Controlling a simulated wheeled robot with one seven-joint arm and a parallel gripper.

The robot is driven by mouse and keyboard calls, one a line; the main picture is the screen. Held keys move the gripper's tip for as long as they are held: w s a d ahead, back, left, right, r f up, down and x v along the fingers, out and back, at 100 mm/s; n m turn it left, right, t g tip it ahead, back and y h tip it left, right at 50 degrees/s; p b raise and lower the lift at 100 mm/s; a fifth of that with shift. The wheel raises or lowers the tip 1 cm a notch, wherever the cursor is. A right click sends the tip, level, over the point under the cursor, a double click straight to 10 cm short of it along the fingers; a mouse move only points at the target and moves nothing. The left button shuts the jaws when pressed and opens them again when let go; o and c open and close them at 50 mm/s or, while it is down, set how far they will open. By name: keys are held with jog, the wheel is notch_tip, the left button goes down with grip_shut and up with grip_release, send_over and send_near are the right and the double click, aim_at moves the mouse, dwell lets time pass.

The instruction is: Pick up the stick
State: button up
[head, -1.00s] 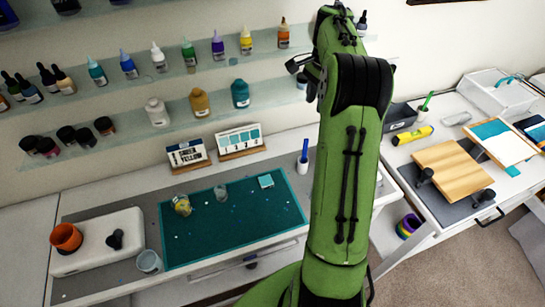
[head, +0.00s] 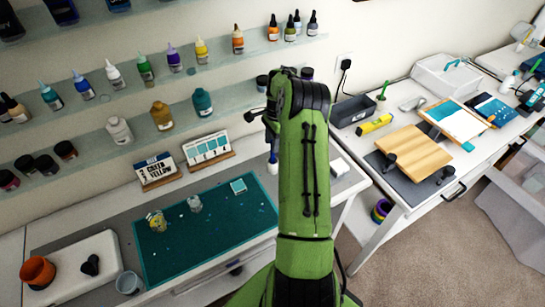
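I cannot single out one plain stick. A blue upright stick-like thing (head: 274,148) stands in a small white holder, just left of my green arm and partly beside it. A thin green stick-like thing (head: 384,86) stands in a holder on the right-hand table. My arm rises through the middle of the head view. A small dark part that may belong to my gripper (head: 257,114) shows left of the arm's upper end. The arm hides most of the gripper, so its fingers and anything in them cannot be made out.
A teal mat (head: 205,238) with two small cups lies on the left table. A white slab (head: 72,274) holds an orange cup. Bottles line the wall shelves. A wooden board (head: 414,150), yellow marker-like thing (head: 376,124) and dark tray (head: 352,110) lie on the right table.

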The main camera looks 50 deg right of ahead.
notch_tip(320, 180, down, 2)
jog(key=shift+w+a+f, duration=0.1)
grip_shut()
